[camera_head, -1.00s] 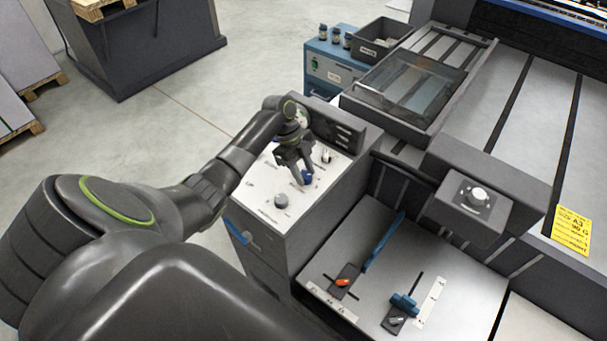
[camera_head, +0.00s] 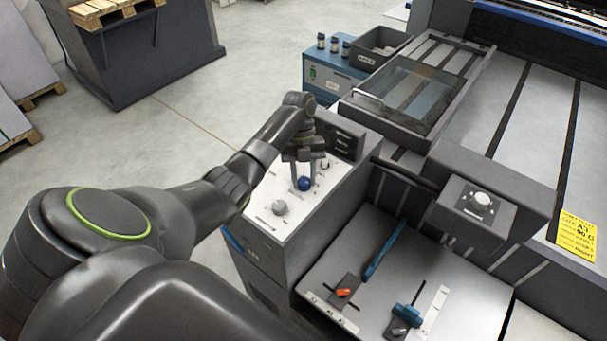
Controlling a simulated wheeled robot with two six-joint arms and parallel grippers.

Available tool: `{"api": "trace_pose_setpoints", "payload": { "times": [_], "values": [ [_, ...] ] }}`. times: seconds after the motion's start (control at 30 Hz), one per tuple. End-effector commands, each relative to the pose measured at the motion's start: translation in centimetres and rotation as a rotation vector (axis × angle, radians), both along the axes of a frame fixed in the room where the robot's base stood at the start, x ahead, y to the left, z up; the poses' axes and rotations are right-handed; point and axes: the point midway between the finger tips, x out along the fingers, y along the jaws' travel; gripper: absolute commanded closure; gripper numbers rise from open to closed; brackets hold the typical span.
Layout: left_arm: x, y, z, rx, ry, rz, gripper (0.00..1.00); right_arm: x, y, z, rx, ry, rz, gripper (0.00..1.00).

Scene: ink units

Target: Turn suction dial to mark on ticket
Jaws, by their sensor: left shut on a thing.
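The white-topped control panel (camera_head: 303,215) stands in the middle, with a blue dial (camera_head: 304,184) and a grey dial (camera_head: 279,208) on it. My left gripper (camera_head: 303,177) points down at the panel and is shut on the blue dial, one finger on each side. The fingers partly hide the dial and its scale. A white dial (camera_head: 482,199) sits on the dark box to the right. My right gripper is out of view.
A small pale switch (camera_head: 325,164) stands close to my left gripper. The grey plate (camera_head: 440,285) in front carries an orange lever (camera_head: 344,292) and blue guides (camera_head: 384,250). A clear-lidded tray (camera_head: 410,92) and a blue cabinet (camera_head: 333,75) with small bottles stand behind.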

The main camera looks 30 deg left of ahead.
Motion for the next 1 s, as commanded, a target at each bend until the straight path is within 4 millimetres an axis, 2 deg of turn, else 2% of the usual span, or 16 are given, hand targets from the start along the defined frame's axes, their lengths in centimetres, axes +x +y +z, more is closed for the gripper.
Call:
{"api": "trace_pose_setpoints", "payload": {
  "times": [0.63, 0.67, 0.8, 1.0],
  "values": [
    [0.07, 0.02, 0.00, 0.001, -0.002, -0.051, 0.89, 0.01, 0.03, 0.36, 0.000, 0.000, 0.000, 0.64],
    [0.07, 0.02, 0.00, 0.001, -0.002, -0.051, 0.64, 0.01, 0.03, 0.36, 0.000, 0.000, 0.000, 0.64],
    [0.06, 0.01, -0.01, 0.001, -0.002, -0.051, 0.46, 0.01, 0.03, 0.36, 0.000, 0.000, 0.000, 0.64],
    [0.04, 0.00, 0.00, 0.001, -0.001, -0.050, 0.45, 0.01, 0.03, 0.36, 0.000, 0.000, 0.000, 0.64]
  ]
}}
